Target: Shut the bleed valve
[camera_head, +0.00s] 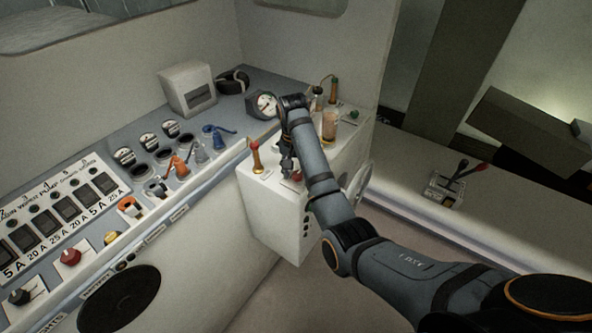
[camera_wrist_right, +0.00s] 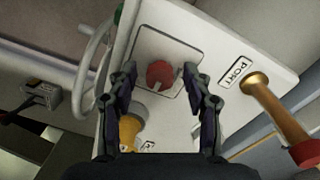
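A red round knob (camera_wrist_right: 160,74) sits on a square plate on the white console (camera_wrist_right: 215,30). No label shows that it is the bleed valve. My right gripper (camera_wrist_right: 161,85) has its two fingers apart on either side of this knob, with visible gaps to it. In the head view my right gripper (camera_head: 288,168) points down over the console box, and the red knob (camera_head: 297,177) shows just beside it. A small green knob (camera_head: 354,114) stands at the console's back right. My left gripper is out of view.
A red-handled brass lever (camera_head: 256,158) stands left of my gripper; its plate (camera_wrist_right: 236,72) reads PORT. An amber cylinder (camera_head: 329,126) and a round gauge (camera_head: 264,105) are behind. A switch panel (camera_head: 65,210) lies left. A handwheel (camera_head: 361,188) is on the console's right side.

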